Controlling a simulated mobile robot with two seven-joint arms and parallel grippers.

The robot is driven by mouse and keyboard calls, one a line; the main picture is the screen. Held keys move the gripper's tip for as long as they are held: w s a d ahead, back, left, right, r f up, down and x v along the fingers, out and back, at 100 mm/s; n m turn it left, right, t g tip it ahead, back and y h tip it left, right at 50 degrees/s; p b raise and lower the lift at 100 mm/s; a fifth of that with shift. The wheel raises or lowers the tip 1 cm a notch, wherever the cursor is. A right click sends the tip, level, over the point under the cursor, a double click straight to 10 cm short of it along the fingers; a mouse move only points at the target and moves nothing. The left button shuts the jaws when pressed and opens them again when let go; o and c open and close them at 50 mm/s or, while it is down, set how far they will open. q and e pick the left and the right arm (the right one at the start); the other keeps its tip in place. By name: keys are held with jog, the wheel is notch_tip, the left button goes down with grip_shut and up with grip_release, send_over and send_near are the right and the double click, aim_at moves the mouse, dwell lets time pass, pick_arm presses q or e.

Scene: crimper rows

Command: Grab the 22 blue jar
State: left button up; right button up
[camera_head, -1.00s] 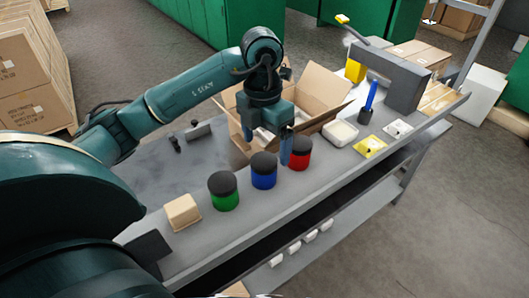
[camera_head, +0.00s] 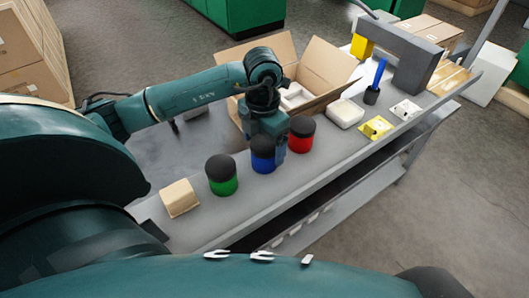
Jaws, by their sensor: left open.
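The blue jar (camera_head: 263,163) with a black lid stands upright on the grey bench, between the green jar (camera_head: 221,184) and the red jar (camera_head: 300,141). My left gripper (camera_head: 266,144) points down at the blue jar, overlapping the top of its lid. One finger shows on the jar's right side, in the gap before the red jar. The other finger is hard to make out. The jaws are open. I cannot tell whether they touch the jar. No number is readable on the jar. My right gripper is not in view.
An open cardboard box (camera_head: 318,75) with white items stands behind the jars. A tan block (camera_head: 179,198) sits left of the green jar. A white tray (camera_head: 345,113), a yellow item (camera_head: 377,127) and a blue-handled tool (camera_head: 375,83) are on the right. A grey arch (camera_head: 405,62) stands beyond.

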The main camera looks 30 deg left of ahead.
pick_arm(q)
jog(key=f, duration=0.4)
jog(key=shift+w+f, duration=0.1)
jog(key=shift+w, duration=0.1)
jog(key=shift+c, duration=0.5)
jog(key=c, duration=1.4)
